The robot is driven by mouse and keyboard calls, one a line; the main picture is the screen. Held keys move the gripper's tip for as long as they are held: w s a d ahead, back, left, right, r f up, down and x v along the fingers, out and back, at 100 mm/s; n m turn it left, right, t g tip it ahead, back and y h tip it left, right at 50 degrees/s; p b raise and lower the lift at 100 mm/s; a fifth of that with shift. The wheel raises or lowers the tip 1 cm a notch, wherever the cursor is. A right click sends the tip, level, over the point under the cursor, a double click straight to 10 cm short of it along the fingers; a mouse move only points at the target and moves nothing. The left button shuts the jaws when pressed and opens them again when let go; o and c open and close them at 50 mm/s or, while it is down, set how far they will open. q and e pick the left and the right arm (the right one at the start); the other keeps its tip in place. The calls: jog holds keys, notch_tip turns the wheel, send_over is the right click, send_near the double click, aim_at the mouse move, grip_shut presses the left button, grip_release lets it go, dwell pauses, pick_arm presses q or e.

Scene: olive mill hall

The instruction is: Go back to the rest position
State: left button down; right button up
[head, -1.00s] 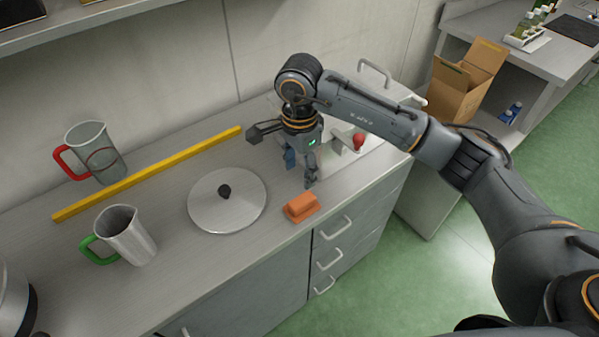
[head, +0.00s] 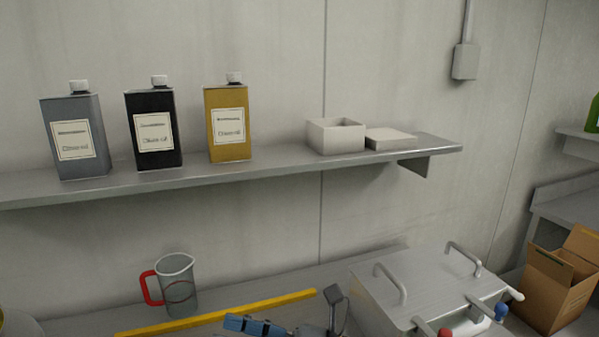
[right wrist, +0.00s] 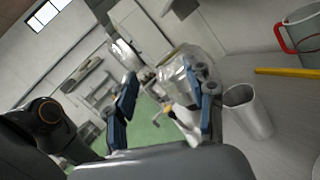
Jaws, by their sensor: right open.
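My right gripper (head: 252,326) shows only in part at the bottom edge of the head view, above the counter beside the yellow bar. In the right wrist view my right gripper (right wrist: 166,98) has its two blue-padded fingers spread apart with nothing held between them. The rest of my right arm is mostly cut off below the head view. My left gripper is in neither view.
A grey box with handles (head: 420,285) stands right of my gripper. A jug with a red handle (head: 177,285) and a yellow bar (head: 230,314) lie left. A shelf (head: 270,168) holds three cans.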

jog(key=w+d+r+m+t+h, duration=0.1)
jog(key=w+d+m+t+h, duration=0.4)
jog(key=m+t, duration=0.55)
jog(key=w+d+r+m+t+h, duration=0.1)
jog(key=w+d+m+t+h, duration=0.15)
jog(key=d+m+t, duration=0.8)
jog(key=s+d+f+m+g+h, duration=0.2)
jog(key=d+f+m+g+h, duration=0.35)
jog(key=f+m, duration=0.45)
jog(key=s+d+f+m+g+h, duration=0.1)
jog(key=d+f+m+g+h, duration=0.3)
jog(key=d+f+m+h, duration=0.4)
jog(key=s+f+m+g+y, duration=0.1)
jog(key=s+f+m+g, duration=0.2)
jog(key=s+f+g, duration=0.55)
jog(key=s+f+m+g, duration=0.2)
jog(key=s+f+m, duration=0.3)
jog(key=s, duration=0.8)
notch_tip(320, 180, down, 27)
jog(key=s+n+g, duration=0.1)
jog(key=s+d+f+g, duration=0.1)
jog(key=s+d+f, duration=0.2)
jog(key=s+f, duration=1.3)
jog(key=shift+s+d+f+n, duration=0.2)
jog(key=shift+s+f+n, duration=0.15)
jog(key=shift+s, duration=0.1)
